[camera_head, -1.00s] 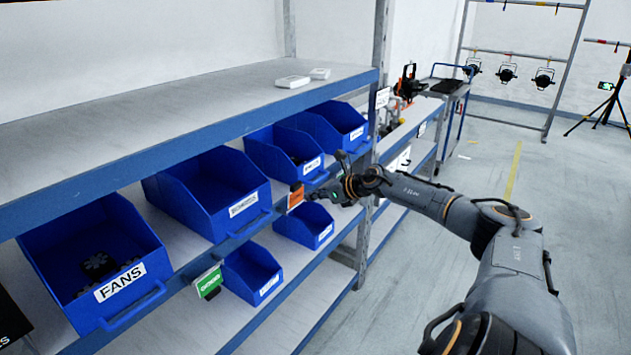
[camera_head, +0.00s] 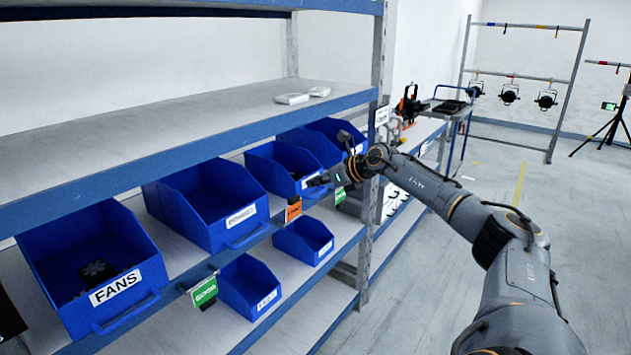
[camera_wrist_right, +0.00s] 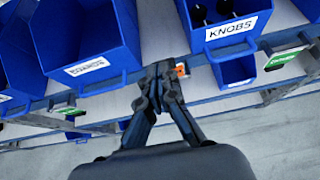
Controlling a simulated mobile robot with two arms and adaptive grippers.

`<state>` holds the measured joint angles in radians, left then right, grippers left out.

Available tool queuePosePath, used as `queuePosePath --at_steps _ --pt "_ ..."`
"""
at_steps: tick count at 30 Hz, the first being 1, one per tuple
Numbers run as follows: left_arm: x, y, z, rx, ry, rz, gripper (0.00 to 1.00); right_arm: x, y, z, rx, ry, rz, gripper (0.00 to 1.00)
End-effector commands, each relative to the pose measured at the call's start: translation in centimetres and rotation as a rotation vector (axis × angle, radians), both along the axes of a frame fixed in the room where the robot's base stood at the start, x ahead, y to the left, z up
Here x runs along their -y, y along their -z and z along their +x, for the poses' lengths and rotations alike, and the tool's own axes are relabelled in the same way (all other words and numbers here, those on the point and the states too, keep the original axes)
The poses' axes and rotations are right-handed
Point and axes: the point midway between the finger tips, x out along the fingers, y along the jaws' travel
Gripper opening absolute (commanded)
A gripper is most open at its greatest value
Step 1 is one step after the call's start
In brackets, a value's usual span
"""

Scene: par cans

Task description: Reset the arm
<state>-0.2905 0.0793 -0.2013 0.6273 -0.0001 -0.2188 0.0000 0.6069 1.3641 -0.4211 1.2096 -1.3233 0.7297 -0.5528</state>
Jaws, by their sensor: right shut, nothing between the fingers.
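My right arm (camera_head: 440,198) reaches in from the lower right in the head view. My right gripper (camera_head: 316,182) is in front of the blue bins at the shelf edge. In the right wrist view, the right gripper (camera_wrist_right: 160,78) has its fingers together and holds nothing. Its tips are in front of the shelf edge, between the boards bin (camera_wrist_right: 85,45) and the knobs bin (camera_wrist_right: 228,20). My left gripper is in neither view.
A fans bin (camera_head: 95,265) stands at the left with dark fans (camera_head: 95,270) in it. Small bins (camera_head: 248,287) sit on the lower shelf. A rack upright (camera_head: 378,90) is close behind my right wrist. The floor (camera_head: 490,175) at the right is open.

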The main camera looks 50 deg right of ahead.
Motion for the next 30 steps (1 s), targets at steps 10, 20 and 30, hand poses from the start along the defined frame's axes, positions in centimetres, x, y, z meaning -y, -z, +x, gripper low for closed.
queuePosePath --at_steps 10,20,30 --pt "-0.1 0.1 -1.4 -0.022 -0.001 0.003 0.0 0.0 -0.6 0.1 -0.001 0.001 -0.001 0.0" --pt "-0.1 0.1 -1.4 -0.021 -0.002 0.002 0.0 0.0 -0.6 0.1 -0.001 0.0 0.0 0.0" --pt "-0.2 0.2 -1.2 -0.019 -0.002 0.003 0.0 -8.1 2.3 3.5 0.11 -0.052 0.189 0.0"
